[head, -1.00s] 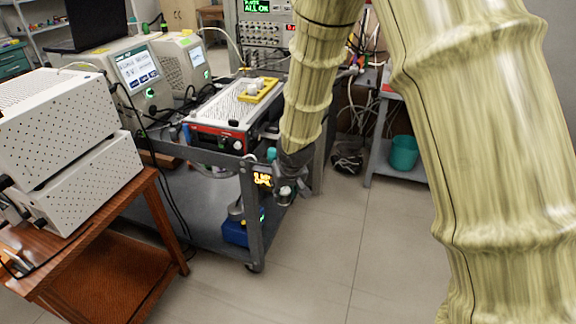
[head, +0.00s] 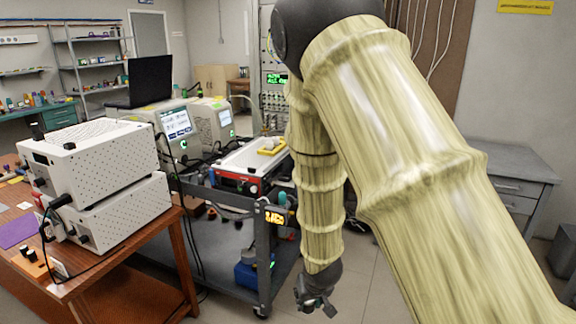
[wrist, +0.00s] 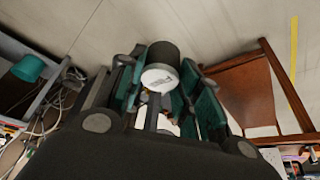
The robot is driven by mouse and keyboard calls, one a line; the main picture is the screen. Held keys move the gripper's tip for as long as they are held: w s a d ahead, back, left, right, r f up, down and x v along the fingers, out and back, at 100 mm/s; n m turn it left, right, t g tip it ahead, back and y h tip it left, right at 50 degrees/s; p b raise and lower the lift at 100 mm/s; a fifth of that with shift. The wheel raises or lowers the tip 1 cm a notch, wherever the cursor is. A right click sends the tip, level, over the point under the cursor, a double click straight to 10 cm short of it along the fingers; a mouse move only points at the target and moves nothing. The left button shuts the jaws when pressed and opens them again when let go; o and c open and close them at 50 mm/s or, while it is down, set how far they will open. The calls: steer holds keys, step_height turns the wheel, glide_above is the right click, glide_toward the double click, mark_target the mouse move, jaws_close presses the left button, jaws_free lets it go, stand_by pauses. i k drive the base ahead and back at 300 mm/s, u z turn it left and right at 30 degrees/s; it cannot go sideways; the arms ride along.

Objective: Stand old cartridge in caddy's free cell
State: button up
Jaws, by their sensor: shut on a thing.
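My gripper (head: 316,300) hangs low in front of the grey cart in the head view, above the floor. In the wrist view my gripper (wrist: 160,92) has its green-padded fingers closed around a short dark cylinder with a white end face (wrist: 160,78), which I take for the old cartridge. Small marks on the white face are too blurred to read. In the head view the cartridge is too small or hidden to make out. I cannot tell for sure which thing is the caddy, and its free cell is not seen clearly.
The wooden table (head: 185,232) at left bears two stacked white perforated boxes (head: 100,155) and a small orange-brown block with black knobs (head: 33,262). Clear floor lies around my gripper.

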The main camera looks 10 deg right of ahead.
mark_target(276, 146)
steer(key=z, duration=0.05)
steer(key=k, duration=0.5)
steer(key=u, duration=0.85)
steer(key=i, duration=1.2)
steer(key=z, duration=0.35)
